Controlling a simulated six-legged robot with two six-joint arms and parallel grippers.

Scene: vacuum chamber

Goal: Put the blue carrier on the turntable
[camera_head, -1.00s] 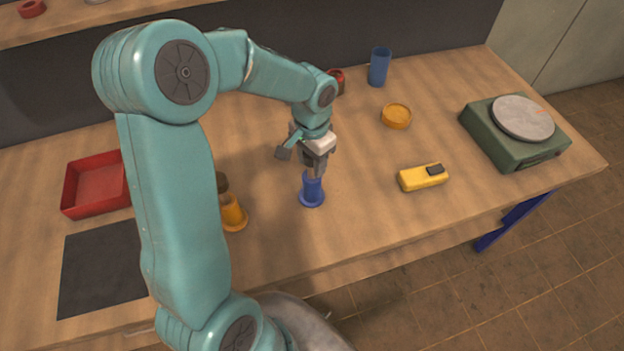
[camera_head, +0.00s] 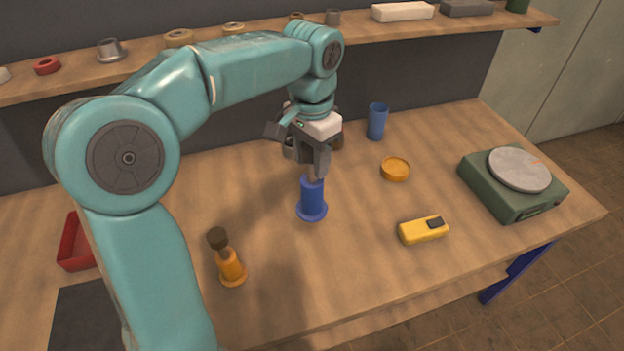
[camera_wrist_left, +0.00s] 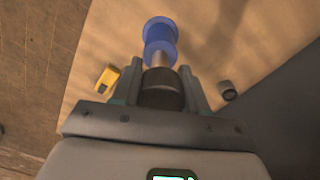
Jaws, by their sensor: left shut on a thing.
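The blue carrier (camera_head: 312,195), a flanged blue spool, hangs upright from my left gripper (camera_head: 318,172) and appears lifted a little above the bench. In the left wrist view, the fingers (camera_wrist_left: 162,88) are shut around its dark top knob (camera_wrist_left: 160,92). A metal stem and the blue flange (camera_wrist_left: 160,30) show beyond the knob. The turntable (camera_head: 519,168), a grey disc on a green box (camera_head: 498,195), stands at the right end of the bench, well apart from the carrier. My right gripper is not in view.
A yellow meter (camera_head: 423,230) and an amber dish (camera_head: 395,169) lie between the carrier and the turntable. A blue cup (camera_head: 377,122) stands behind them. An orange carrier (camera_head: 231,265) with a dark knob and a red tray (camera_head: 76,245) are to the left. A shelf runs along the back.

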